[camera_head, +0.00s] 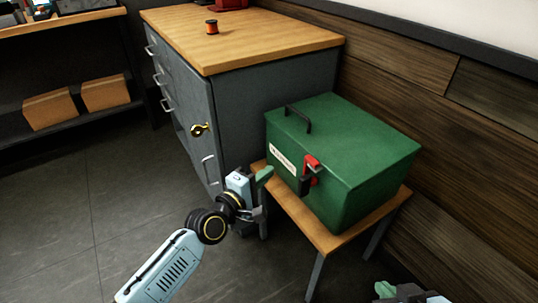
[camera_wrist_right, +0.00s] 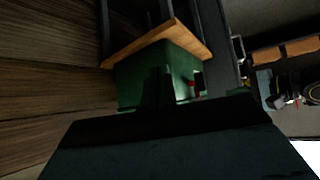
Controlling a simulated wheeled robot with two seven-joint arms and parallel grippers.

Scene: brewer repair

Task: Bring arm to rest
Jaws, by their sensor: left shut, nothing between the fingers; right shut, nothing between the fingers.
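My left arm comes in from the lower left of the head view. Its gripper (camera_head: 264,178) is shut and empty, in front of the left side of the green box (camera_head: 350,150). I cannot tell whether it touches the box. My right gripper (camera_head: 385,290) shows only in part at the bottom right edge of the head view. In the right wrist view its dark fingers (camera_wrist_right: 165,88) are shut with nothing between them, and the green box (camera_wrist_right: 138,80) lies beyond them.
The green box has a black handle and a red latch (camera_head: 311,163), and stands on a small wooden table (camera_head: 325,238). A grey cabinet (camera_head: 270,95) with a wooden top stands behind, bearing an orange spool (camera_head: 212,27). A wood-panelled wall is at right. Open floor (camera_head: 70,220) lies at left.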

